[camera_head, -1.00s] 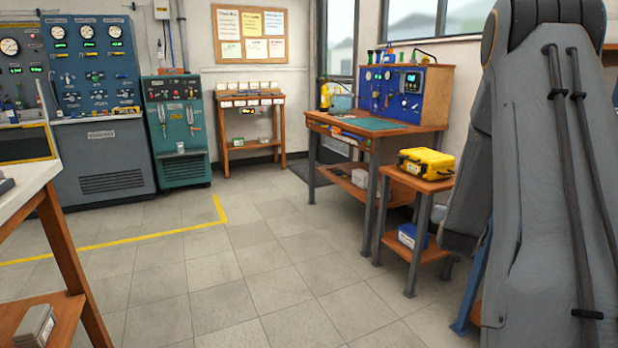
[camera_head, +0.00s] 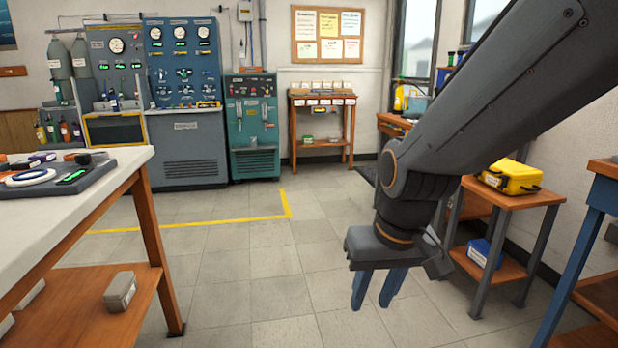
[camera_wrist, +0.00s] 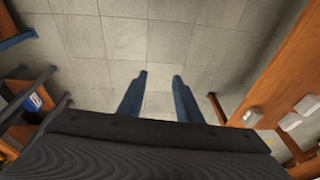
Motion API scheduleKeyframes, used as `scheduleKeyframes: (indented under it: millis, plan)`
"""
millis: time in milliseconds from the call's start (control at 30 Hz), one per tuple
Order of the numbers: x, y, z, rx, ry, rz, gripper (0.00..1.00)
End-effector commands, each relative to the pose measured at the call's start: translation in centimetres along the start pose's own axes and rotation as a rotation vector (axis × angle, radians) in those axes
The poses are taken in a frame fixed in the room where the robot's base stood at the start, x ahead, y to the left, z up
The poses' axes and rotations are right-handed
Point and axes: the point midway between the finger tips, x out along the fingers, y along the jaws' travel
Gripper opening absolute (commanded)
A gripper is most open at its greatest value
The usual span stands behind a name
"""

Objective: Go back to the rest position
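My gripper (camera_head: 374,290) hangs from my dark grey arm in the right half of the head view, pointing down over the tiled floor. Its two blue fingers also show in the wrist view (camera_wrist: 161,77). They stand apart with only floor between them, so the gripper is open and empty. It is in the open space between the white-topped table on the left and the small wooden stand on the right. My arm hides much of the wooden workbench behind it.
A white-topped table (camera_head: 110,178) is at left, with a grey box (camera_head: 119,291) on its lower shelf. A wooden stand (camera_head: 508,199) with a yellow case (camera_head: 511,177) is at right. Blue-legged furniture (camera_head: 572,265) is at far right. The middle floor (camera_head: 240,265) is clear.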

Motion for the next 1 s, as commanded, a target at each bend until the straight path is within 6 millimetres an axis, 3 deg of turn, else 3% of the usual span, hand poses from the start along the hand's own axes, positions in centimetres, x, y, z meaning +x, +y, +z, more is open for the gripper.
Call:
scheduleKeyframes:
  millis: [133, 367, 767, 1000]
  plan:
    - [-1.4, -2.0, 4.2, -0.071, -0.097, -0.011, 0.32]
    - [-3.4, -3.4, 10.0, -0.159, -0.229, -0.011, 0.32]
    - [-6.5, -1.5, 8.8, -0.08, -0.223, 0.011, 0.32]
    - [-9.8, 0.5, 8.2, -0.008, -0.224, 0.032, 0.32]
